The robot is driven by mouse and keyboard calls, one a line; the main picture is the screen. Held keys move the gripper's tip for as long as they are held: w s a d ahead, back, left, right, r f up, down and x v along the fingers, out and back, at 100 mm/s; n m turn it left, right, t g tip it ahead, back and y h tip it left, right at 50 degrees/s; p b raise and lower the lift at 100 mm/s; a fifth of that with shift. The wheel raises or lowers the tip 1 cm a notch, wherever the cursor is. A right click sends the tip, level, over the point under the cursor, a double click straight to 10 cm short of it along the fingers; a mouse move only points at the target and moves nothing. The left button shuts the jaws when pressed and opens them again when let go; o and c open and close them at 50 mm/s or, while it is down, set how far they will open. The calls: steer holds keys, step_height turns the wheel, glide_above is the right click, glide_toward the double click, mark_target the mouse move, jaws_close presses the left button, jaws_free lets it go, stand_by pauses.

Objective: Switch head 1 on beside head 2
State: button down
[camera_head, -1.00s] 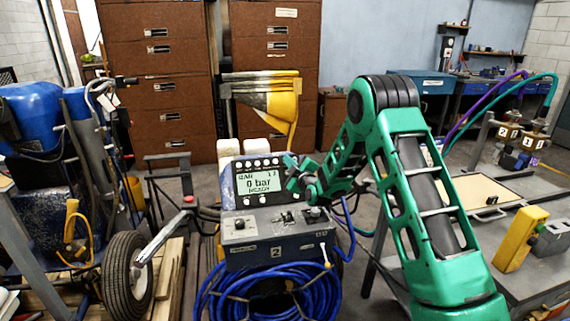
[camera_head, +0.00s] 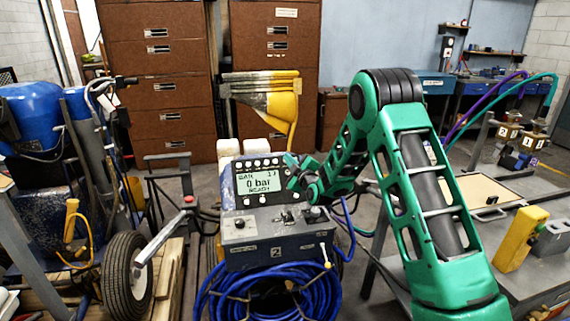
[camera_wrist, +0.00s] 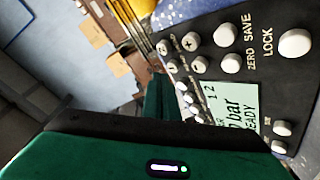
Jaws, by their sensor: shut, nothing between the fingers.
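The control box (camera_head: 262,240) stands in the middle of the head view, marked with a 2. Its display (camera_head: 258,185) reads 0 bar and READY. In the wrist view the display (camera_wrist: 238,108) is partly hidden, with "1 2" legible in its corner. White round buttons surround the display, some labelled ZERO, SAVE and LOCK (camera_wrist: 294,43). My gripper (camera_head: 291,172) is shut and empty at the right edge of the display; it also shows in the wrist view (camera_wrist: 163,92). Whether it touches a button cannot be told. Two brass heads tagged 2 (camera_head: 507,134) and 1 (camera_head: 539,136) stand at right.
Coiled blue hose (camera_head: 270,293) hangs below the box. A wheel (camera_head: 128,278) and blue machine (camera_head: 30,115) stand left. A table (camera_head: 545,275) with a yellow block (camera_head: 520,238) is at right. Brown cabinets (camera_head: 158,70) stand behind.

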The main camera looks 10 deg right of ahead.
steer(key=s+r, duration=0.3)
steer(key=shift+s+r, duration=0.25)
stand_by(0.4)
stand_by(1.2)
steer(key=s+d+r+m+g+h, duration=0.15)
steer(key=s+d+m+g, duration=0.3)
steer(key=s+d, duration=0.55)
steer(key=s+d+m+g+h, duration=0.4)
steer(key=s+d, duration=0.3)
steer(key=s, duration=0.8)
steer(key=s+m+g+y, duration=0.1)
steer(key=s+m+g, duration=0.3)
steer(key=s, duration=1.4)
steer(key=s+f+m+g+y, duration=0.1)
steer(key=s+m+g, duration=0.4)
steer(key=s, duration=1.3)
steer(key=shift+f+m+y, duration=0.15)
steer(key=shift+m+y, duration=0.4)
